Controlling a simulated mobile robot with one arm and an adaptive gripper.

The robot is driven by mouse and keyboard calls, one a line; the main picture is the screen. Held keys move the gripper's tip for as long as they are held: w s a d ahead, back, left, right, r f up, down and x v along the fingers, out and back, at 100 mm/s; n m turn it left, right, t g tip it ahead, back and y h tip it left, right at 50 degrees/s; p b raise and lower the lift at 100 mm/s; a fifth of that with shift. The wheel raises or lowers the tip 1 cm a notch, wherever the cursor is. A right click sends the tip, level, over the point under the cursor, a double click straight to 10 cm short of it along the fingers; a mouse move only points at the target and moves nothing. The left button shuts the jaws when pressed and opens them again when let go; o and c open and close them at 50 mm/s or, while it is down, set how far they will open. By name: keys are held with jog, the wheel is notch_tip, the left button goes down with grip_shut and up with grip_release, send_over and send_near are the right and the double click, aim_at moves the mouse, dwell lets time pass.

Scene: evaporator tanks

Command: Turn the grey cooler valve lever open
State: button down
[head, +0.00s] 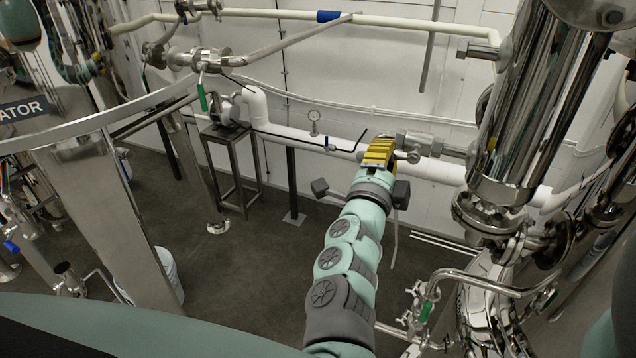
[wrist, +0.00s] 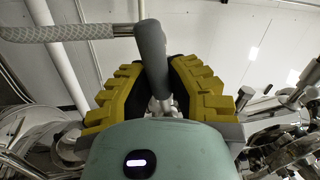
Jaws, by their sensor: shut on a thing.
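The grey cooler valve lever (wrist: 151,50) stands near upright in the wrist view, between the two yellow fingers of my gripper (wrist: 161,75). The fingers are shut on it, and its upper end sticks out above them. In the head view my gripper (head: 379,152) is at the steel valve fitting (head: 420,141) left of the tall cooler column (head: 530,105). The lever cannot be made out there behind my gripper. The lower end of the lever is partly hidden by the fingers in the wrist view.
A braided hose (wrist: 60,33) runs left from near the lever top. A white pipe (head: 285,135) with a gauge (head: 314,116) runs along the wall. A steel stand (head: 232,165) is to the left. Piping with a green-handled valve (head: 426,311) is low right. Open floor lies left of my arm.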

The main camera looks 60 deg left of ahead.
jog(key=shift+r+m+b, duration=0.3)
jog(key=shift+m+b, duration=0.05)
jog(key=shift+m, duration=0.35)
jog(key=shift+r+m+b, duration=0.25)
jog(key=shift+m+b, duration=0.05)
jog(key=shift+m, duration=0.4)
jog(key=shift+r+t+h, duration=0.15)
jog(key=shift+t+h, duration=0.15)
jog(key=c, duration=0.9)
grip_release()
jog(key=v, duration=1.2)
jog(key=shift+s, duration=0.1)
